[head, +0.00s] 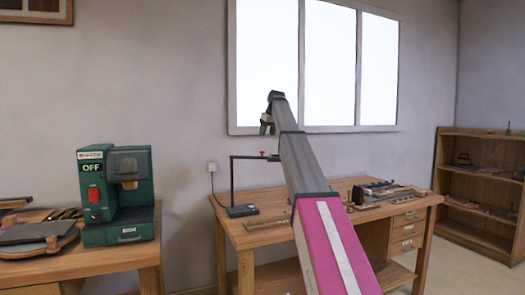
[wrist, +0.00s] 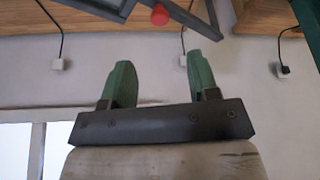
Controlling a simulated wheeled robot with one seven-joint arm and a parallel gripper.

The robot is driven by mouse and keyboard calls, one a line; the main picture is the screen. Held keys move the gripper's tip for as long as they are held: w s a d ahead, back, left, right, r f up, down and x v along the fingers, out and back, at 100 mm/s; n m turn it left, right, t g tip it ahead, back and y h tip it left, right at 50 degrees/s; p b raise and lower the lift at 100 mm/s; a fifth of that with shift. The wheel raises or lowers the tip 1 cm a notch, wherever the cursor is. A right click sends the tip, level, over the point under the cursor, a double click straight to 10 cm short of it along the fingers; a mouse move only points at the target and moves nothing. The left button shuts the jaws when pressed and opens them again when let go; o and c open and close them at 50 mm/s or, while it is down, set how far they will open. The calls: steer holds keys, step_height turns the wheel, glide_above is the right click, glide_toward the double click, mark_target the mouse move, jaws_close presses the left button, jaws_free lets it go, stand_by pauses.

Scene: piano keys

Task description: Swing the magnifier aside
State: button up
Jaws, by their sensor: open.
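The magnifier's black stand (head: 232,182) rises from a flat base on the workbench at the centre. Its horizontal bar runs right, with a red knob (head: 262,153) near where it passes behind my arm. I cannot make out the lens; my arm may hide it. My gripper (head: 267,129) is raised above the bar, apart from it. In the wrist view, my gripper's two green fingers (wrist: 162,62) are spread with nothing between them. The red knob (wrist: 160,14) and dark bars show beyond the fingertips at the top edge.
The wooden workbench (head: 270,232) has parts and tools at its right, partly behind my arm. A green machine (head: 117,195) marked OFF stands on another table at the left. A window (head: 330,65) is on the wall behind, and a shelf unit (head: 478,188) stands at the right.

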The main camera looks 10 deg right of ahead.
steer(key=x, duration=1)
steer(key=shift+w+f, duration=0.1)
steer(key=shift+c, duration=0.3)
jaws_close()
